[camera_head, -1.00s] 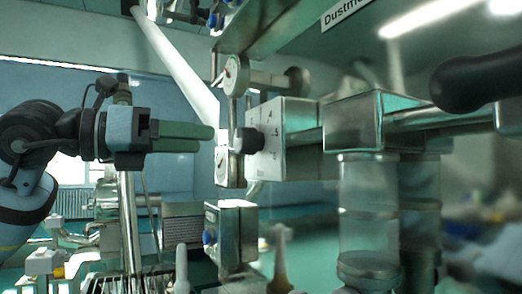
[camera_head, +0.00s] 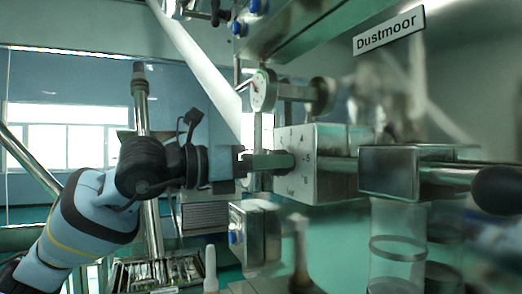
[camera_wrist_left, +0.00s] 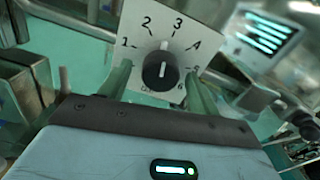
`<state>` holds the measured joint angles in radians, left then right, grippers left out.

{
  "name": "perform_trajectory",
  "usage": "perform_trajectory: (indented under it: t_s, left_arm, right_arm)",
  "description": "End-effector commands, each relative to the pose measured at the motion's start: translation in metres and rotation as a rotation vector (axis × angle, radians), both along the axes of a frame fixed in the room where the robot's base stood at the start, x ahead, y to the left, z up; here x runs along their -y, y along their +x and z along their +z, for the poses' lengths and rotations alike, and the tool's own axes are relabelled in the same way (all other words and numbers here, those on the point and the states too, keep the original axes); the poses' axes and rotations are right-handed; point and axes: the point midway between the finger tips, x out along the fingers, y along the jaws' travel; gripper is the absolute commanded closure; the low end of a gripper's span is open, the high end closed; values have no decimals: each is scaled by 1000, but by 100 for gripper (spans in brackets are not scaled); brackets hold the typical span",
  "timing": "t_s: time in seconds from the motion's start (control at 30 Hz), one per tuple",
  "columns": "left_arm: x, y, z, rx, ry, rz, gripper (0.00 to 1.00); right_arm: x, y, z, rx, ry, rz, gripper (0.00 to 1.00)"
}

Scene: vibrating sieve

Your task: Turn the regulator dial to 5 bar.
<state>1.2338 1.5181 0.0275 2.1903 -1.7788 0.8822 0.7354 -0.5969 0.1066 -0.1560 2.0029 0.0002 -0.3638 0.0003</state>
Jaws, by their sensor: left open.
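The regulator dial (camera_wrist_left: 161,72) is a black round knob on a pale plate (camera_wrist_left: 190,20) marked 1 to 6 around it. In the left wrist view its white line points up, between 2 and 3. The 5 is at the right of the knob. My left gripper (camera_wrist_left: 159,75) is open, with one green finger on each side of the knob; gaps show between the fingers and the knob. In the head view the left gripper (camera_head: 280,161) reaches the plate's face (camera_head: 303,183) from the left, and its fingers hide the knob. My right gripper is not in view.
A round gauge (camera_head: 262,90) sits above the dial plate. A metal box with a blue knob (camera_head: 258,232) is below. A metal block (camera_head: 391,172) and clear cylinders (camera_head: 398,245) stand to the right. A Dustmoor sign (camera_head: 389,30) is at the upper right.

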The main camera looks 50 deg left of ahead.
Motion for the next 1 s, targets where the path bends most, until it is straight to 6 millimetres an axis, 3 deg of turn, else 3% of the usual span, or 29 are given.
perform_trajectory:
  t_s: [0.37,0.7,1.0]
  left_arm:
    - [1,3,-1,-2,1,0,39]
    - [1,2,-1,-1,0,0,82]
    - [1,2,-1,10,38,0,82]
  right_arm:
    - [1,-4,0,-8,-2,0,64]
    - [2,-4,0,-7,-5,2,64]
    - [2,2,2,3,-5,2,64]
